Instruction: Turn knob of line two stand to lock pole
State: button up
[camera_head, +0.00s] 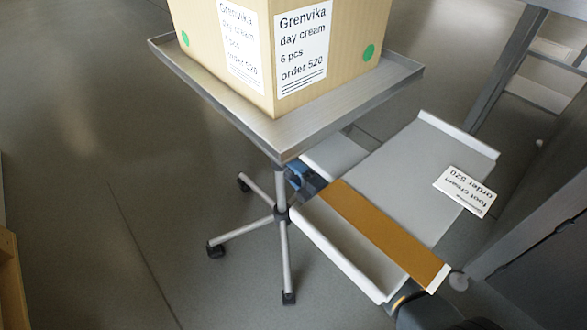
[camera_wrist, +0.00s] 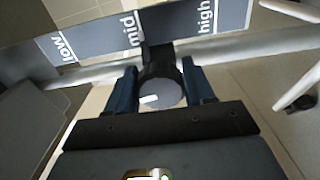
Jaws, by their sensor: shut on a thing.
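The stand in the head view has a metal tray (camera_head: 175,60), a thin pole (camera_head: 282,185) and a wheeled base (camera_head: 240,229). In the wrist view, a round grey knob (camera_wrist: 168,93) with a white mark sits on a dark collar. It is in front of a blue scale (camera_wrist: 92,40) reading low, mid and high, at about the mid label. My gripper (camera_wrist: 160,82) is shut on the knob, one blue finger on each side. The white mark points to the left. In the head view the knob is hidden, and only a bluish bit of my gripper seems to show beside the pole.
A cardboard day cream box (camera_head: 247,90) stands on the tray. A grey surface with an orange strip (camera_head: 385,232) is at the right, close to the pole, with a foot cream card (camera_head: 465,191) on it. Open floor is at the left.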

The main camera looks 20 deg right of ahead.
jog(key=shift+d+m, duration=0.1)
jog(key=shift+m, duration=0.8)
jog(key=shift+f, duration=0.1)
jog(key=o, duration=1)
jog(key=shift+s+p, duration=0.1)
jog(key=shift+p, duration=0.2)
jog(key=p+v, duration=0.3)
jog(key=v, duration=0.4)
jog(key=shift+s, duration=0.25)
